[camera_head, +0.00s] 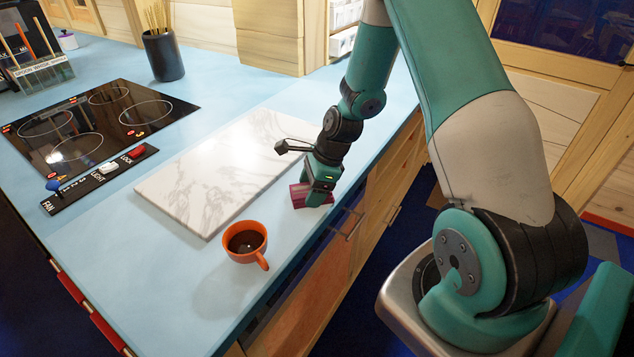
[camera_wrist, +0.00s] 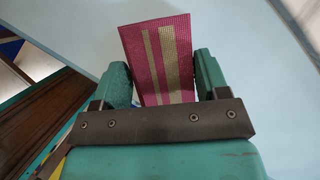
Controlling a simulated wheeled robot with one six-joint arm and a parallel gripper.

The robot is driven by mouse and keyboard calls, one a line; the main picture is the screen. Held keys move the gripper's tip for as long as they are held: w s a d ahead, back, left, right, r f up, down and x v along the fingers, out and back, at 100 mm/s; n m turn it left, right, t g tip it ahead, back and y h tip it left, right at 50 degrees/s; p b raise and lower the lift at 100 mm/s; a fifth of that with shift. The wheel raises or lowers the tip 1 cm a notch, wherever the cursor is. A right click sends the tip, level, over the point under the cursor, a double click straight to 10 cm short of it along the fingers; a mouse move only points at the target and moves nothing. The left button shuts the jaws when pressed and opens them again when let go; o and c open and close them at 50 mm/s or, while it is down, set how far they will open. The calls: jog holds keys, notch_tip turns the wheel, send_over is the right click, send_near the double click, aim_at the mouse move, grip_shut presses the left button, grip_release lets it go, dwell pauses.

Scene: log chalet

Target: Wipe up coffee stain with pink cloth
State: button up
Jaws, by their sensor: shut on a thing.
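The pink cloth (camera_head: 299,196) is at the front edge of the blue counter, right of the marble board. In the wrist view the cloth (camera_wrist: 160,50) is magenta with tan stripes and stands up between the two fingers. My gripper (camera_head: 318,196) is shut on it, pointing down at the counter. In the wrist view my gripper (camera_wrist: 164,85) has one finger on each side of the cloth. I cannot tell whether the cloth touches the counter. No coffee stain is visible; my gripper and the cloth may hide part of the surface. An orange cup (camera_head: 245,243) of dark coffee stands left of the cloth.
The marble board (camera_head: 215,170) lies on the counter (camera_head: 150,270) behind the cup. A black cooktop (camera_head: 95,125) with a control strip (camera_head: 100,180) is at left. A dark utensil pot (camera_head: 163,56) stands at the back. The front left of the counter is clear.

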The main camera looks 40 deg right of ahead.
aim_at(302, 192)
jog(key=shift+s+a+r+p, duration=0.1)
jog(key=shift+a+r+p, duration=0.1)
jog(key=shift+r+p, duration=0.25)
jog(key=shift+a+r+p, duration=0.2)
jog(key=shift+r+p, duration=0.05)
jog(key=shift+r, duration=0.4)
jog(key=shift+p+v, duration=1.05)
notch_tip(302, 192, up, 4)
jog(key=p, duration=0.3)
jog(key=shift+a, duration=0.15)
